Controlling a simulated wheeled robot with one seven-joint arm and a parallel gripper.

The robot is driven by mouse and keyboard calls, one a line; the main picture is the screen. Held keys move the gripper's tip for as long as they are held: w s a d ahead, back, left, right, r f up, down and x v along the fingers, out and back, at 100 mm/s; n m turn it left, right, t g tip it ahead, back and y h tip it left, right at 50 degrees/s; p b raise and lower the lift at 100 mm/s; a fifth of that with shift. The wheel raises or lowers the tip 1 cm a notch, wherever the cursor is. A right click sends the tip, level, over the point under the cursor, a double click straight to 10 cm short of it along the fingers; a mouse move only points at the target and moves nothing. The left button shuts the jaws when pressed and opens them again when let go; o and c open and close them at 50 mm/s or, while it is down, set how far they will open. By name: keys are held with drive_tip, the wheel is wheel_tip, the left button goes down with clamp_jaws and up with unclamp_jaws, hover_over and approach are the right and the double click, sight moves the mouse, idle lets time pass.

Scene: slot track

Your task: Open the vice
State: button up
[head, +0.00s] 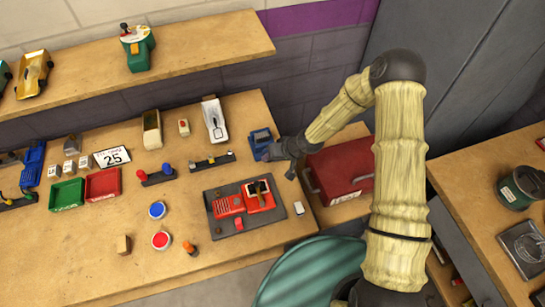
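A small blue block-like device with dark parts (260,142), which looks like the vice, sits at the right edge of the workbench. Whether its jaws are apart or closed is too small to tell. My gripper (288,158) is just to the right of it, at the bench edge, and points down and left. The gripper's fingers are small and dark here, so I cannot tell whether they are open or shut, or whether they touch the blue device.
A red toolbox (340,170) stands beneath my forearm, right of the bench. A dark mat (290,220) with red parts lies in front of the blue device. Red (103,184) and green (67,194) trays sit at left. The bench's front left is mostly clear.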

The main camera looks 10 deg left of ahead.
drive_tip(key=c, duration=0.3)
drive_tip(key=shift+a+f+h+b, duration=0.1)
drive_tip(key=shift+h+b, duration=0.3)
drive_tip(key=shift+b, duration=0.45)
drive_tip(key=h+b, duration=0.1)
drive_tip(key=b, duration=0.1)
drive_tip(key=t+h+b, duration=0.1)
drive_tip(key=b, duration=0.1)
drive_tip(key=n+t+h+b, duration=0.1)
drive_tip(key=b, duration=0.1)
drive_tip(key=shift+s+a, duration=0.25)
drive_tip(key=shift+a, duration=0.1)
drive_tip(key=shift+s+a+n+t+h+b, duration=0.1)
drive_tip(key=shift+n+t+h+b, duration=0.2)
drive_tip(key=shift+t+h+b, duration=0.75)
drive_tip(key=shift+g+h+b, duration=0.25)
drive_tip(key=shift+b, duration=0.4)
drive_tip(key=o, duration=0.9)
drive_tip(key=shift+o, duration=0.2)
